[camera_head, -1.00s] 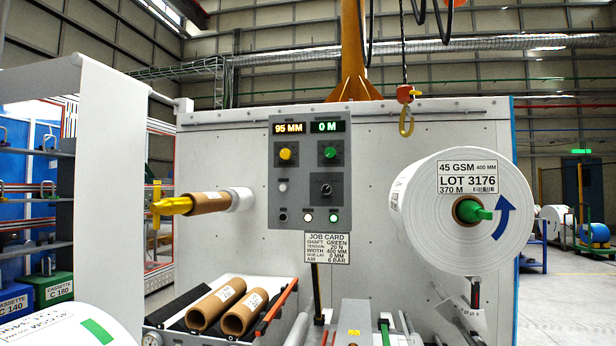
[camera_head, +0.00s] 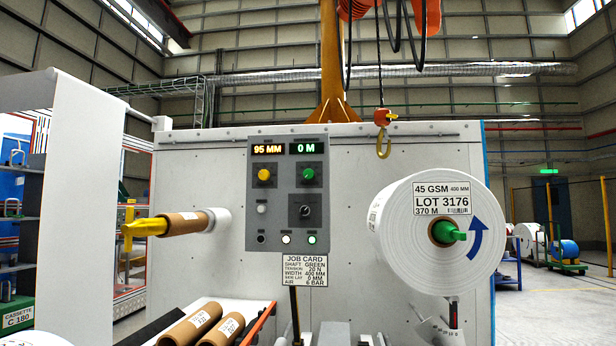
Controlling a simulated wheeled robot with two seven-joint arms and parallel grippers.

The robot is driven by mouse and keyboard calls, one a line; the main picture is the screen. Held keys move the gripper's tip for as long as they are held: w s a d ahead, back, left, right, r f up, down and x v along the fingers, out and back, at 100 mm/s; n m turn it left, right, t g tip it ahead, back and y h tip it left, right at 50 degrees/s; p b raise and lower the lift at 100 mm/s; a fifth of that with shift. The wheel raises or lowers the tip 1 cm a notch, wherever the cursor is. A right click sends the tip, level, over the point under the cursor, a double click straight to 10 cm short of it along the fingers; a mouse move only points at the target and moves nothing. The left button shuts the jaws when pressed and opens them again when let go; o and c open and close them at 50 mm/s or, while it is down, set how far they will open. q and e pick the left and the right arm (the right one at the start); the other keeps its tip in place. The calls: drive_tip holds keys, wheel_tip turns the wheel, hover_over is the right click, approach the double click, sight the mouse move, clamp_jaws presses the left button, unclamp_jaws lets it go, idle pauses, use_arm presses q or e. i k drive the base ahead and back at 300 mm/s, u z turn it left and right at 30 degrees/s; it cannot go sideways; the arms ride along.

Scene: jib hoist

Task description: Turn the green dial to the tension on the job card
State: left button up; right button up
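The green dial (camera_head: 308,174) sits on the grey control panel (camera_head: 286,236), under a display (camera_head: 306,149) reading 0 M. A yellow dial (camera_head: 264,175) is to its left, under a display (camera_head: 268,150) reading 95 MM. The dial's exact setting is too small to read. The job card (camera_head: 305,271) hangs below the panel and reads shaft green, tension 20 N, width 400 mm, air 6 bar. Neither of my grippers shows in the head view.
A large white roll (camera_head: 395,225) labelled LOT 3176 is on the green shaft (camera_head: 452,236), right of the panel. A yellow shaft (camera_head: 143,228) with a cardboard core (camera_head: 184,224) sticks out at left. Cardboard cores (camera_head: 190,326) lie below.

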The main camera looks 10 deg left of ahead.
sight(309, 175)
drive_tip(key=k, duration=0.3)
drive_tip(key=z, duration=0.65)
drive_tip(key=i, duration=1.3)
drive_tip(key=u, duration=0.2)
